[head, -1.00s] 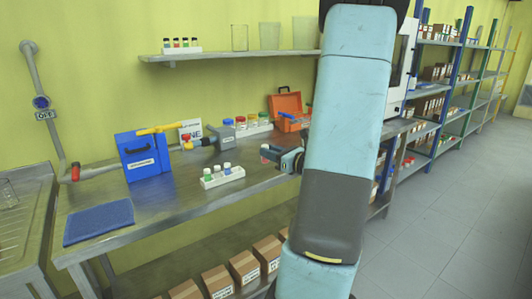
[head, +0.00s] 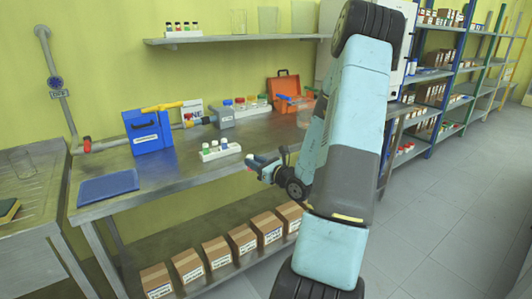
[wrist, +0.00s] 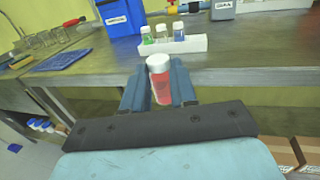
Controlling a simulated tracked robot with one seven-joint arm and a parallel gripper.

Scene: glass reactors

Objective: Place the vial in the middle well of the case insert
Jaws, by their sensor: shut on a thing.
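My gripper (wrist: 159,82) is shut on the vial (wrist: 161,87), which has red contents and a white cap. The vial stands near upright between the blue fingers in the wrist view. In the head view, my gripper (head: 258,163) is by the front edge of the bench, right of the white rack. The orange case (head: 289,97) stands open at the back right of the bench, behind my gripper. Its insert and wells cannot be made out, and my arm covers the area to its right.
The white rack (head: 220,151) with several small vials lies on the bench (head: 185,172), just beyond my gripper. Behind are a blue box (head: 148,133), a grey device (head: 224,119) and a row of coloured-cap bottles (head: 247,106). A blue mat (head: 108,187) lies left.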

